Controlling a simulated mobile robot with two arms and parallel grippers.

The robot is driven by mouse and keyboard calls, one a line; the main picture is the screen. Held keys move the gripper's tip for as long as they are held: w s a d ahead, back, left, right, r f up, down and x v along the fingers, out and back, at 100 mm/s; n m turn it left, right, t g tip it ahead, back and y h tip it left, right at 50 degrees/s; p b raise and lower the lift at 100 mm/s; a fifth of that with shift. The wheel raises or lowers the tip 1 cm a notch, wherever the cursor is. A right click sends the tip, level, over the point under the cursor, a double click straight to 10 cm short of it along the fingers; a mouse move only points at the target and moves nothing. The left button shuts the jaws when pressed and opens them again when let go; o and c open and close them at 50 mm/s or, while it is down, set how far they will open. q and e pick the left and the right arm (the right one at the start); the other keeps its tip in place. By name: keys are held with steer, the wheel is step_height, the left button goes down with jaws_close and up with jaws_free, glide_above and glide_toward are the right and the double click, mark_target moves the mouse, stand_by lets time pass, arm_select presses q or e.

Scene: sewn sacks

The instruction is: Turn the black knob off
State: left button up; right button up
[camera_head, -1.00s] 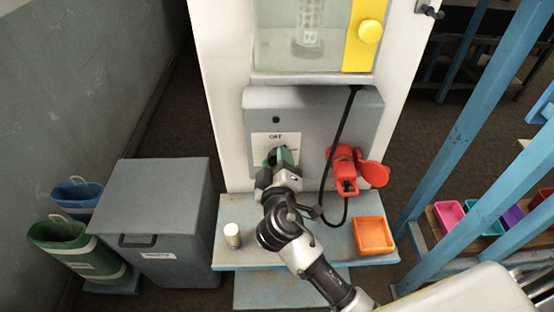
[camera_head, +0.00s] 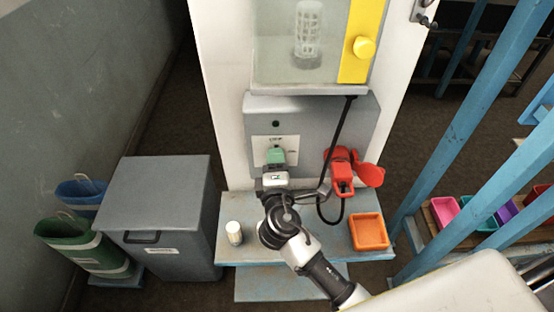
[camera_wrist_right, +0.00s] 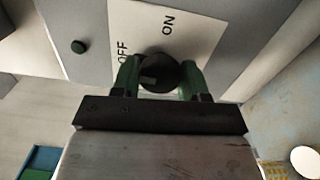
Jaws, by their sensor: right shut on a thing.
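The black knob (camera_wrist_right: 160,72) sits on a white label plate (camera_wrist_right: 200,30) marked OFF and ON, on the front of a grey box (camera_head: 340,118). My right gripper (camera_head: 276,158) has its green fingers on either side of the knob and is shut on it, as the right wrist view (camera_wrist_right: 158,78) shows. A lighter patch shows on the knob's face; I cannot tell its exact setting. In the head view the gripper hides the knob. My left gripper is not in view.
A red plug-like fitting (camera_head: 342,178) and a black cable (camera_head: 341,125) are right of the knob. On the ledge below stand a white cylinder (camera_head: 234,233) and an orange tray (camera_head: 369,232). A grey bin (camera_head: 155,195) stands left; blue posts (camera_head: 470,125) rise at right.

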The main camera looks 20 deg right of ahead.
steer(key=shift+n, duration=0.4)
steer(key=o, duration=0.9)
steer(key=shift+o, duration=0.2)
steer(key=b+v, duration=0.4)
steer(key=v, duration=0.7)
steer(key=shift+w, duration=0.15)
